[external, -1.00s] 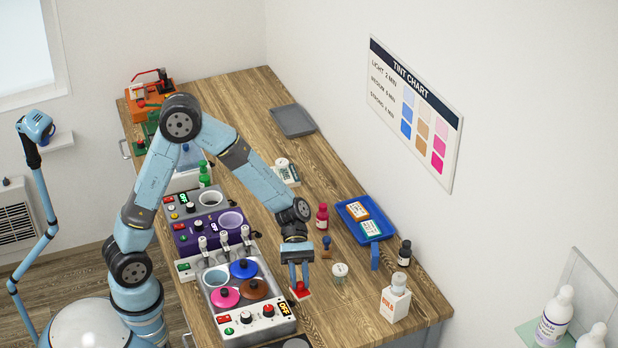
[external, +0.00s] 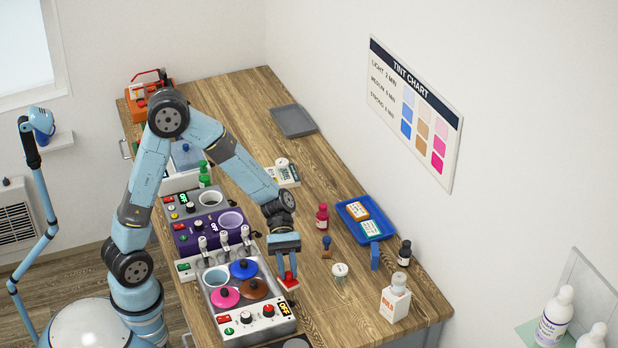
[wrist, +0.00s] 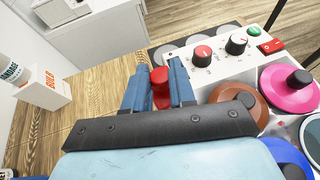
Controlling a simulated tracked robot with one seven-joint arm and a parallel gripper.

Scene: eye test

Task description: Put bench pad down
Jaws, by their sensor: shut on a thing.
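My gripper (external: 287,274) points down beside the right side of the wax heater with colored lids (external: 243,293).
A white-and-orange bottle box (external: 395,303), a small pale jar (external: 339,272) and a blue-topped stamp (external: 326,247) stand to the right. A blue tray (external: 344,213) is behind them. A dark mat with grey circles (wrist: 232,32) lies past the heater. Bare wood lies right of my gripper.

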